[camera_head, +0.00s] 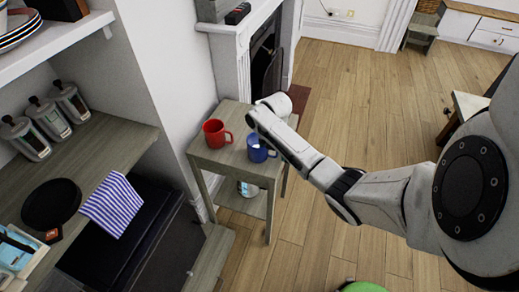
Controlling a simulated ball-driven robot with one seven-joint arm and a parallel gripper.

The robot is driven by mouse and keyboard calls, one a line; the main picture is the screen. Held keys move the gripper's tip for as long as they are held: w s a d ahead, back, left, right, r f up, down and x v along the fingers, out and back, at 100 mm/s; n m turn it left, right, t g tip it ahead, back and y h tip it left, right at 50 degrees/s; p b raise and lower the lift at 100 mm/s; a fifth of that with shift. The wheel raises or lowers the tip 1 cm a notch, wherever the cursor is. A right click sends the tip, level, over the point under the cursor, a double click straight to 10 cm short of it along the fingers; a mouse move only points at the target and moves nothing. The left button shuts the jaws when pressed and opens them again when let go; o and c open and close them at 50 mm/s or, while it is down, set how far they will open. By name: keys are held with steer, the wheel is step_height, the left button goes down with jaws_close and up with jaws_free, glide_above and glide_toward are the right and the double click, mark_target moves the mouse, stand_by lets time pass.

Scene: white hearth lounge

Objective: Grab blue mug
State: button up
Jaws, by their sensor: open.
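The blue mug (258,154) stands upright on a small wooden side table (229,161), near its right side. A red mug (214,134) stands to its left on the same table. My arm reaches in from the right, and its end, my gripper (256,145), is at the blue mug. A small pale part, which looks like a fingertip, shows at the mug's rim. The gripper's open fingers are mostly hidden, so I cannot tell whether they touch the mug. The arm covers part of the mug's right side.
A shelf unit (95,150) on the left holds jars (70,101), a black pan (50,204) and a striped cloth (112,205). A fireplace (267,55) stands behind the table. A green object (362,287) lies at the bottom edge. The wooden floor on the right is largely clear.

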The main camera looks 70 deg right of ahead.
steer(key=shift+f, duration=0.35)
jaws_close()
stand_by(0.5)
